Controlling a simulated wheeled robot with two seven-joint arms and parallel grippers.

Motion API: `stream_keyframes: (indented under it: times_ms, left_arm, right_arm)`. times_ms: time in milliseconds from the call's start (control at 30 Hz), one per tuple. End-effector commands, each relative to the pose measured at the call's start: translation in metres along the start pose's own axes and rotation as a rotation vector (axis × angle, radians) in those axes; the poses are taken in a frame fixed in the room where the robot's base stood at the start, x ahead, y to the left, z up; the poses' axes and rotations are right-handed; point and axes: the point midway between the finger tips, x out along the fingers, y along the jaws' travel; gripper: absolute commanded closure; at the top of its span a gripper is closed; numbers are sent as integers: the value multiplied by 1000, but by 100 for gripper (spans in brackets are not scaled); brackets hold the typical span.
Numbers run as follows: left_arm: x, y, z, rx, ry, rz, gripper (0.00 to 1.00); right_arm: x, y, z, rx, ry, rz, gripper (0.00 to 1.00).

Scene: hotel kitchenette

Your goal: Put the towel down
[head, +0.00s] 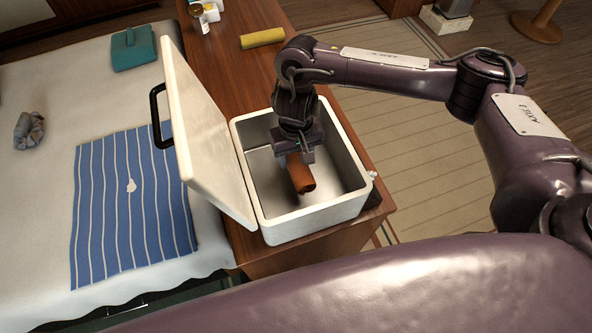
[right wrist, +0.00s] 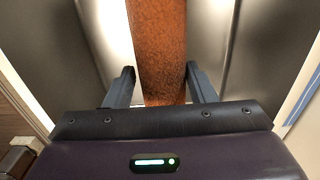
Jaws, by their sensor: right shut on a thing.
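My right gripper (head: 298,153) is shut on a rolled orange-brown towel (head: 299,176), inside the opening of a white box. In the right wrist view the gripper (right wrist: 160,88) has one finger on each side of the towel (right wrist: 163,50). The box's bare metal interior shows around the towel. I cannot tell whether the towel touches the box floor. The white box (head: 305,223) has a steel lining, and its lid (head: 207,130) stands open, leaning to the left. My left gripper is not in view.
The box stands on a wooden counter (head: 230,80). A yellow roll (head: 262,39) and small containers (head: 205,12) lie farther back. On the bed at left are a blue striped cloth (head: 112,215), a teal item (head: 133,48) and a crumpled grey cloth (head: 29,131).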

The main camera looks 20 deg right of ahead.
Motion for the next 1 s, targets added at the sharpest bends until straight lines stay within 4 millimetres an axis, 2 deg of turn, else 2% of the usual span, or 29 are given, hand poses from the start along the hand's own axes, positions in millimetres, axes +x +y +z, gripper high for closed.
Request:
stream_keyframes:
  times_ms: [33,200,500,933,967,1000]
  left_arm:
    - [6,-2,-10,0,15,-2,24]
    - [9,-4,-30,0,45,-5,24]
    - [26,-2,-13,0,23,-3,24]
    - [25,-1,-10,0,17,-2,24]
    - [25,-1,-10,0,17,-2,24]
    - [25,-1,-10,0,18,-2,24]
  right_arm:
    - [14,0,2,2,-4,-1,74]
    - [28,0,0,0,0,-1,74]
    - [66,-1,0,0,-1,-1,74]
    - [69,0,0,1,0,1,74]
    - [69,0,0,0,1,1,46]
    - [69,0,0,0,1,1,41]
